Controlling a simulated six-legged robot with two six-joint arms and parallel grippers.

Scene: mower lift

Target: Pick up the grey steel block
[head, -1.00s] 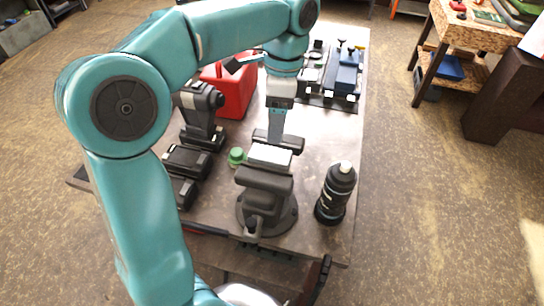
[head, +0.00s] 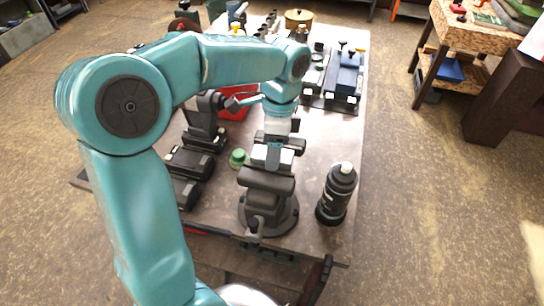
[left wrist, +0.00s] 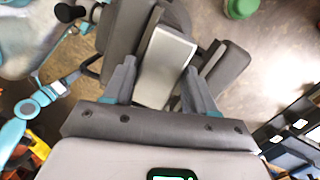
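The grey steel block (head: 288,157) sits at the top of the dark vise (head: 267,213), partly hidden by my left gripper in the head view. In the left wrist view the block (left wrist: 164,62) is a pale, flat-faced bar next to the dark vise jaws. My left gripper (head: 273,160) points down right over the block. In the left wrist view the left gripper (left wrist: 160,72) is open, with one finger on each side of the block and a narrow gap showing beside it. Whether a finger touches the block is unclear. My right gripper is not in view.
A green round cap (head: 238,158) lies left of the vise. A black bottle (head: 337,193) stands to its right. A drill (head: 204,121) and black battery packs (head: 188,162) are at left, with a red container (head: 236,113) behind. The tabletop (head: 325,140) behind the bottle is clear.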

